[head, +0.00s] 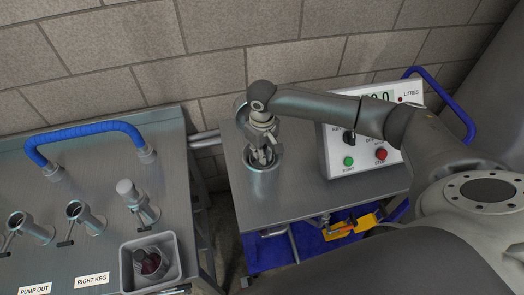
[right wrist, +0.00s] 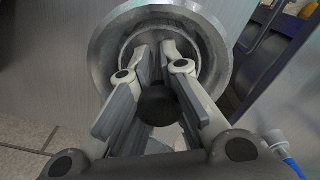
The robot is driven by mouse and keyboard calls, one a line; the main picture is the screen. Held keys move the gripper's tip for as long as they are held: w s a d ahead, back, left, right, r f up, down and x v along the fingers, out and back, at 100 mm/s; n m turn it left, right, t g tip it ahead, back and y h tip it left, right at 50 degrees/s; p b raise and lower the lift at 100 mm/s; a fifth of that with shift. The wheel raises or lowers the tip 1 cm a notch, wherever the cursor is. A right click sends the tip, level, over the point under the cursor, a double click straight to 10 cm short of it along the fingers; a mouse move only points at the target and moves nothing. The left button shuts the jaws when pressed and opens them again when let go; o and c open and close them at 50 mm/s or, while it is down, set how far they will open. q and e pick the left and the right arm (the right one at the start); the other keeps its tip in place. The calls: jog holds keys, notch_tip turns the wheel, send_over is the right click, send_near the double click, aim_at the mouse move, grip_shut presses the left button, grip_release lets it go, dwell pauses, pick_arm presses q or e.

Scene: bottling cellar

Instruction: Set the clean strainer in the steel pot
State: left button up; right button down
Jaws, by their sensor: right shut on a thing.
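The steel pot (head: 263,184) stands on the right-hand steel bench, against its left side. My right gripper (head: 262,156) points down into its mouth. In the right wrist view, my right gripper (right wrist: 160,95) is shut on a dark round-ended piece (right wrist: 158,106), which I take to be the top of the clean strainer. The steel pot (right wrist: 218,70) surrounds the fingertips there, with a second ring inside its rim. Fingers and pot hide the rest of the strainer, so I cannot tell whether it rests on the bottom. My left gripper is out of view.
A white control box (head: 345,160) with green and red buttons stands close right of the pot. On the left bench, a grey bin (head: 127,268) holds a dark reddish piece. Several pipe fittings (head: 88,220) and a blue hose (head: 90,130) are there. Low down lies a yellow object (head: 352,226).

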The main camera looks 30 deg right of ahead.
dwell(0.3)
jog(key=c, duration=1.5)
grip_release()
jog(key=shift+f, duration=0.1)
